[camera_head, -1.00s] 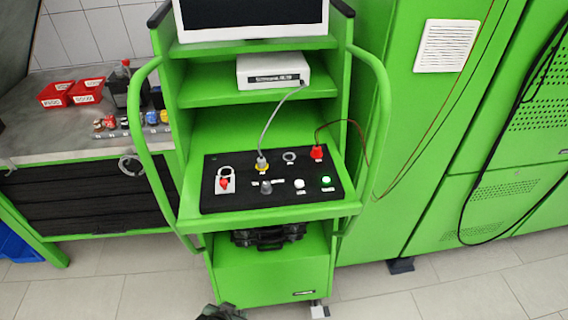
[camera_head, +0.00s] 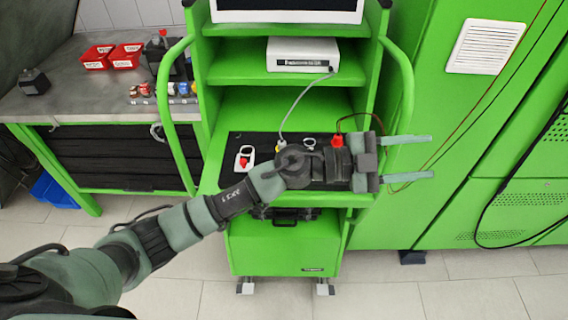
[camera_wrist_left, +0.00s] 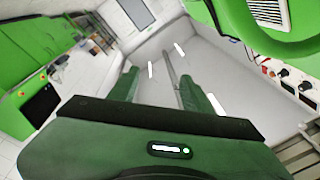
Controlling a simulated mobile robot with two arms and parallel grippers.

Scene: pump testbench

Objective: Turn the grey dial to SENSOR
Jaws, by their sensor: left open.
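The black control panel (camera_head: 228,168) lies on the green trolley's shelf. My left forearm and wrist cross in front of it and hide its middle and front right, including the grey dial, which I cannot see now. My left gripper (camera_head: 431,156) is open and empty, its fingers pointing right, past the panel's right side. In the left wrist view the two fingers (camera_wrist_left: 158,76) stand apart with only floor and walls between and beyond them. My right gripper is not in view.
A red switch (camera_head: 243,161), a yellow connector (camera_head: 280,146) with a grey cable and a red plug (camera_head: 338,141) remain visible on the panel. Green handrails (camera_head: 169,110) flank the trolley. A workbench (camera_head: 80,103) with red bins (camera_head: 97,57) stands left.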

